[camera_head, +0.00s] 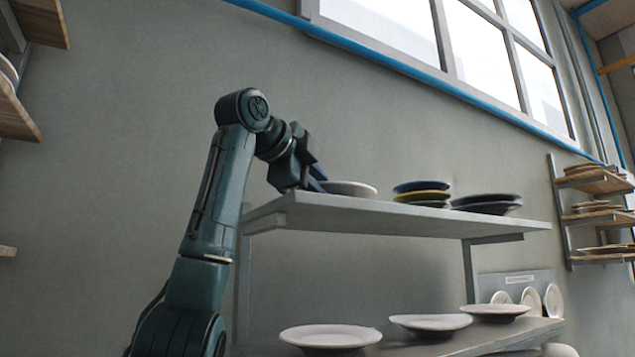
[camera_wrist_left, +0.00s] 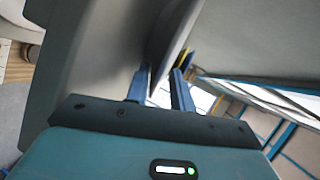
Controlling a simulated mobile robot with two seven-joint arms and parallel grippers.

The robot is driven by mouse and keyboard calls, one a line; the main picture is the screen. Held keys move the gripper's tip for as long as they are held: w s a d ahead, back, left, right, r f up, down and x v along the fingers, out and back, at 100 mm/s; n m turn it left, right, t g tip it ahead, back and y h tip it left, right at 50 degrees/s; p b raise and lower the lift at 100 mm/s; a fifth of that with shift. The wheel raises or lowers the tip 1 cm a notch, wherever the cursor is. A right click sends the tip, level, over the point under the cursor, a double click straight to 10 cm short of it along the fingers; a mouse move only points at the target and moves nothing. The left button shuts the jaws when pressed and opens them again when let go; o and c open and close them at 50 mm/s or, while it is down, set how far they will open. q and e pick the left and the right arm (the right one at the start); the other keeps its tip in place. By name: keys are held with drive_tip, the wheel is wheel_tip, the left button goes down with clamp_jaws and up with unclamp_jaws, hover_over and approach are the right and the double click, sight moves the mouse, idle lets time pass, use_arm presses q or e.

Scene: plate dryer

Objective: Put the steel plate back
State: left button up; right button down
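A pale grey plate (camera_head: 350,189), which may be the steel plate, lies on the upper shelf (camera_head: 400,214) near its left end. My left gripper (camera_head: 318,178) is at the left edge of this plate. In the left wrist view my left gripper's blue fingers (camera_wrist_left: 160,90) are spread apart. The plate (camera_wrist_left: 166,38) shows edge-on, with its near rim between the fingers. A gap shows beside the right finger, so the fingers are not closed on it. Whether the left finger touches the rim, I cannot tell. My right gripper is not in view.
Right of the plate stand a stack of blue and yellow plates (camera_head: 422,194) and dark plates (camera_head: 487,203). White plates (camera_head: 330,338) lie on the lower shelf. Wooden wall shelves (camera_head: 592,182) hold plates at the right. The space above the upper shelf is clear.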

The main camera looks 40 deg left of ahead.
use_arm(q)
drive_tip(key=shift+o, duration=0.8)
drive_tip(key=shift+w+f+g, duration=0.15)
drive_tip(key=shift+f+g, duration=0.05)
drive_tip(key=shift+f, duration=0.35)
drive_tip(key=shift+w+f+g, duration=0.15)
drive_tip(key=shift+f+g, duration=0.05)
drive_tip(key=shift+f, duration=0.5)
drive_tip(key=r+b+v, duration=0.1)
drive_tip(key=v, duration=1.3)
drive_tip(key=shift+t, duration=0.4)
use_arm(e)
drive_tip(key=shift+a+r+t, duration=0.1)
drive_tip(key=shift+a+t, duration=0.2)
